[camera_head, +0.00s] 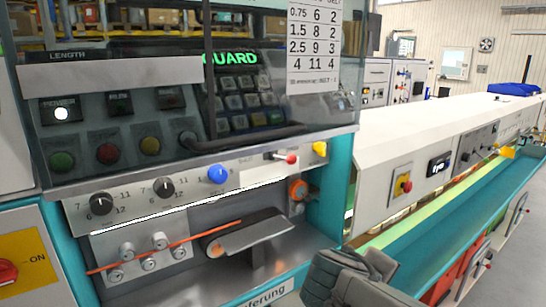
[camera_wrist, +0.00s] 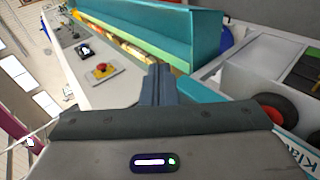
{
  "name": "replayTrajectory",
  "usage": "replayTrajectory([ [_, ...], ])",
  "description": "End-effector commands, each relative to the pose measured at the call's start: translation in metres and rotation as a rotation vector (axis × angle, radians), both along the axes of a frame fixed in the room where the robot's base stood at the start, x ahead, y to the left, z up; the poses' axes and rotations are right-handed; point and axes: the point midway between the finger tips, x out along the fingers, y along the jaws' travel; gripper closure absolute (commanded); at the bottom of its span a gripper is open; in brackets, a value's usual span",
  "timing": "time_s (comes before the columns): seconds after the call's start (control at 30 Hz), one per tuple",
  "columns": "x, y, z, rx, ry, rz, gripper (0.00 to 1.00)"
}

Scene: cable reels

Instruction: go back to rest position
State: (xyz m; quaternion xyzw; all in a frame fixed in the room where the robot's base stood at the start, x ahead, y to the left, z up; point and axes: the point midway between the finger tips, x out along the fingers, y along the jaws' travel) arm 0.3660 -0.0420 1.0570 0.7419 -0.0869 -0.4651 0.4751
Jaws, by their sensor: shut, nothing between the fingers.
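My gripper (camera_wrist: 158,84) shows in the wrist view, its dark fingers together at the middle of the picture with nothing between them. In the head view, a grey part of my arm shows at the bottom, right of the machine's lower opening; the fingers cannot be made out there. The machine (camera_head: 180,165) fills the left of the head view, with a clear guard over a keypad and a lit "GUARD" sign. An orange cable (camera_head: 180,246) runs through rollers and past a dark belt in its lower opening. My gripper appears apart from all of these.
A long white machine housing (camera_head: 420,150) with a red stop button (camera_head: 405,184) runs back on the right, above a teal trough (camera_head: 470,215). A blue item (camera_head: 513,89) lies on its far end. Grey floor shows at the lower right.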

Motion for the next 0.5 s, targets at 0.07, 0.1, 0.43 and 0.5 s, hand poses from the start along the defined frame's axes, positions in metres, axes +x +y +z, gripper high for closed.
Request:
replayTrajectory([
  [0.07, -0.016, -0.006, -0.008, 0.122, 0.053, -0.085, 1.00],
  [0.1, -0.024, -0.005, -0.014, 0.185, 0.076, -0.124, 1.00],
  [0.43, -0.066, 0.023, -0.037, 0.702, 0.175, -0.397, 1.00],
  [0.5, -0.069, 0.030, -0.037, 0.780, 0.179, -0.434, 1.00],
])
